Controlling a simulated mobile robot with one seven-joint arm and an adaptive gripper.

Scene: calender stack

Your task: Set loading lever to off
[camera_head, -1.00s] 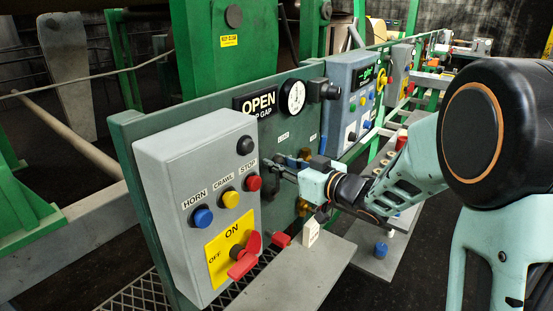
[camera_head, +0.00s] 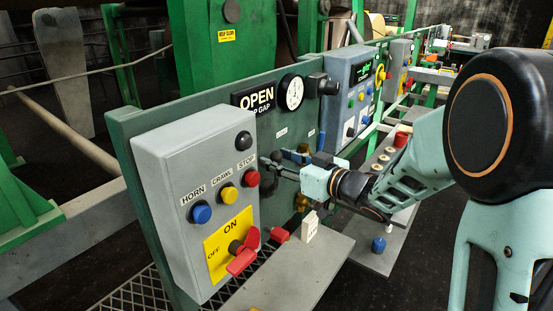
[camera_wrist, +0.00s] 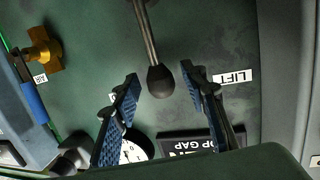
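A metal lever with a black knob (camera_wrist: 160,82) stands out from the green panel (camera_wrist: 95,45) in the wrist view. My gripper (camera_wrist: 160,74) is open, with one blue-padded finger on each side of the knob and visible gaps to both. A "LIFT" label (camera_wrist: 233,77) is beside the right finger; another label behind the left finger is mostly hidden. In the head view my gripper (camera_head: 284,160) is at the panel, right of the grey control box, and hides the lever there.
The grey control box (camera_head: 170,165) carries buttons and a red ON/OFF handle (camera_head: 243,252) close left of my gripper. A dial gauge (camera_head: 291,92) is above. A grey shelf (camera_head: 300,270) lies below, with a white block (camera_head: 310,227).

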